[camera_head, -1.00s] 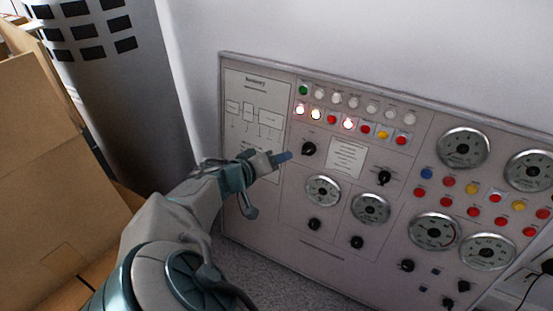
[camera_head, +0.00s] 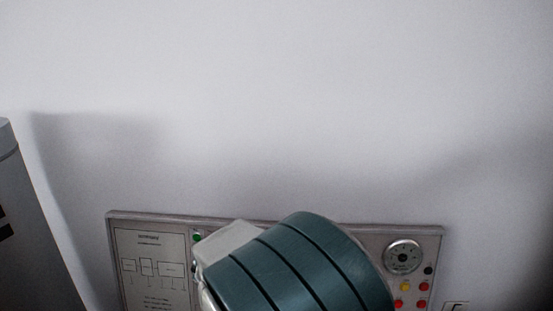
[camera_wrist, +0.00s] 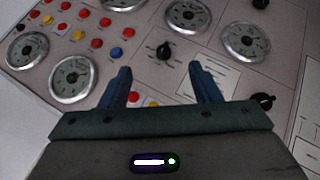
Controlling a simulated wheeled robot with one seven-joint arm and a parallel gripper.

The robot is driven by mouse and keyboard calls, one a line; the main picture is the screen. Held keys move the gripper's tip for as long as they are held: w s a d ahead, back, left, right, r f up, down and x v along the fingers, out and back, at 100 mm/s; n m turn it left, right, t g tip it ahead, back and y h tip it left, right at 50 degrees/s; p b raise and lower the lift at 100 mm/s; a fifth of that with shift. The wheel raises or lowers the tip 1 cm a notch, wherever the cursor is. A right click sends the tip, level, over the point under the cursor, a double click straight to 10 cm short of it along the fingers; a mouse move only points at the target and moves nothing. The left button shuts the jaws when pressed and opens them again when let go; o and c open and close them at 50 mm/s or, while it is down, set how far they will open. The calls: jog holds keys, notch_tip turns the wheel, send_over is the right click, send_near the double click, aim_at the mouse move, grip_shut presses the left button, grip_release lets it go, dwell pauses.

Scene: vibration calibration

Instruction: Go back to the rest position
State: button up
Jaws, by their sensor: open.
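My gripper (camera_wrist: 160,80) shows in the wrist view with its two blue fingers spread apart and nothing between them. It faces the control panel (camera_wrist: 205,55), which carries dials, knobs and coloured buttons. The fingers appear in front of the panel; I cannot tell the exact gap. In the head view, my teal and grey arm covers the middle of the control panel (camera_head: 420,235), and my gripper is out of that view. A diagram sheet on the panel's left and a round gauge (camera_head: 403,257) on its right stay visible.
A bare pale wall (camera_head: 290,110) fills most of the head view above the panel. A grey cylinder (camera_head: 30,230) stands at the left edge. A white socket (camera_head: 456,306) is partly visible at the lower right.

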jog(key=s+d+r+m+y+p, duration=0.1)
jog(key=s+d+r+p, duration=0.4)
jog(key=r, duration=0.4)
jog(key=s+d+r+g+y+p, duration=0.1)
jog(key=s+d+r+y+p, duration=0.1)
jog(key=s+d+r+p, duration=0.4)
jog(key=s+d+r+m+g+y+p, duration=0.1)
jog(key=s+d+r+p, duration=0.4)
jog(key=r, duration=0.8)
jog(key=shift+s+d+r+m+y+p, duration=0.25)
jog(key=shift+d+y+p, duration=0.35)
jog(key=shift+p, duration=0.85)
jog(key=shift+w, duration=0.15)
